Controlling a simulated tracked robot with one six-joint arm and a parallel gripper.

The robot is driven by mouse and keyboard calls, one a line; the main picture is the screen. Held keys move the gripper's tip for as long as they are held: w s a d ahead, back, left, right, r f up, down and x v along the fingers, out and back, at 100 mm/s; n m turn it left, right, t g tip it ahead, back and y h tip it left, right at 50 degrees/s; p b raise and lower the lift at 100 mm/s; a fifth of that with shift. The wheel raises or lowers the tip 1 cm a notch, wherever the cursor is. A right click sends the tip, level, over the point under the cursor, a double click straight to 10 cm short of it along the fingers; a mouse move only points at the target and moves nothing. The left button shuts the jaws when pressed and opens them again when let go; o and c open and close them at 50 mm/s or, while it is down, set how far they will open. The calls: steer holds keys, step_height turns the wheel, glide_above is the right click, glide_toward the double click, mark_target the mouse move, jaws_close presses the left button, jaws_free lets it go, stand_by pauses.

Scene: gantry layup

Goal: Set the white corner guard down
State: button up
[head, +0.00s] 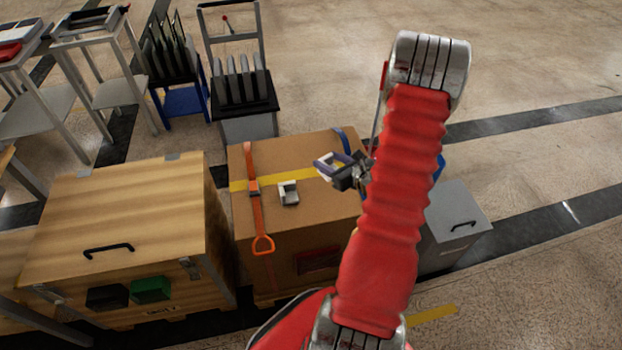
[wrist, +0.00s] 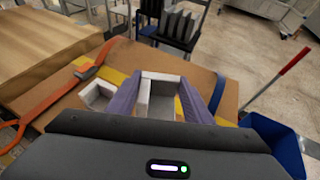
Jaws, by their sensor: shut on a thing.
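My gripper (head: 336,168) is over the right part of a brown cardboard box (head: 334,207), seen beyond my red arm. In the wrist view its two purple fingers (wrist: 162,78) are shut on a white corner guard (wrist: 144,98), an angled piece with a grey inner face. The held guard looks raised above the box top, but the exact gap cannot be told. A second white corner guard (head: 289,194) rests on the box top by the yellow tape (head: 296,178); it also shows left of my fingers in the wrist view (wrist: 97,97).
An orange strap (head: 257,207) crosses the box's left side and a blue strap (head: 345,139) its far right. A wooden crate (head: 140,205) stands left, a grey case (head: 463,212) right. A blue bin (wrist: 276,143) is close on the right. Racks stand behind.

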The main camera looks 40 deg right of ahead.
steer(key=shift+f, duration=2.65)
steer(key=shift+f, duration=2.05)
steer(key=o, duration=1)
steer(key=shift+f, duration=0.1)
